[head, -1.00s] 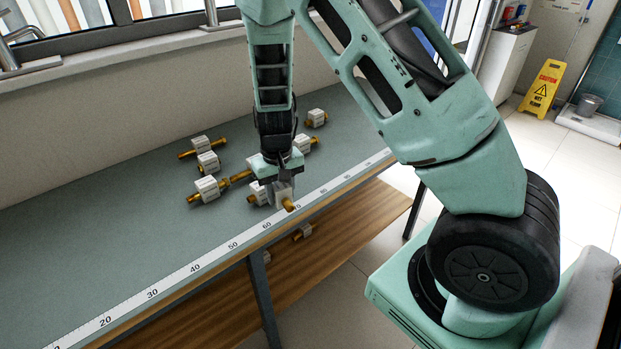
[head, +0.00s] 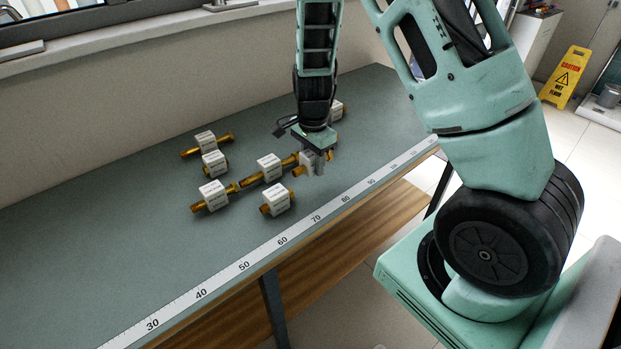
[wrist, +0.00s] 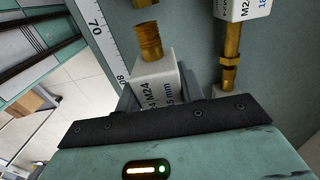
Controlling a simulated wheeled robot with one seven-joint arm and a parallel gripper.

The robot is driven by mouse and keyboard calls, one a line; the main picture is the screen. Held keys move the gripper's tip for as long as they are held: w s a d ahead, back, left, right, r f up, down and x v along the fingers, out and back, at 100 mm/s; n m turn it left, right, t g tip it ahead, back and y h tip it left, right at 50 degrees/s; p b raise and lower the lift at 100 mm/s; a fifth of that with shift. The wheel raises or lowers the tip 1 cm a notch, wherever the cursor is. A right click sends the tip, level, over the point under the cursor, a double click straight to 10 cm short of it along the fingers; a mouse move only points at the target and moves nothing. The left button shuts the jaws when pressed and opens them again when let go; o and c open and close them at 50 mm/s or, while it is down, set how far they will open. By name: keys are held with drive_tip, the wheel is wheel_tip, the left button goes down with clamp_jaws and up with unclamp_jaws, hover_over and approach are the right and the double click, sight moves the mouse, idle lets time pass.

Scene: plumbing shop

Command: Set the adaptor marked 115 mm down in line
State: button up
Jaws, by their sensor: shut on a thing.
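My gripper (head: 314,166) is shut on an adaptor (wrist: 160,72), a white block with a brass threaded end. Its label shows "M24" and a number ending in "5 mm"; the jaw mount hides the rest. In the head view its brass end (head: 298,172) points towards the lower left. I cannot tell whether it touches the bench. Other white-and-brass adaptors lie behind and to the left, including one at front (head: 277,201), one in the middle (head: 269,167) and one at far left (head: 213,194). Their labels are too small to read in the head view.
A white ruler strip (head: 244,266) runs along the bench's front edge; the wrist view shows its 70 and 80 marks. Another adaptor (wrist: 238,9) lies close to the held one. Bench (head: 110,240) is clear at left. A wet-floor sign (head: 565,78) stands far off.

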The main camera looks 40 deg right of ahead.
sight(312, 187)
drive_tip(key=shift+f, duration=2.9)
drive_tip(key=shift+f, duration=0.15)
drive_tip(key=o, duration=1.1)
drive_tip(key=shift+c, duration=0.2)
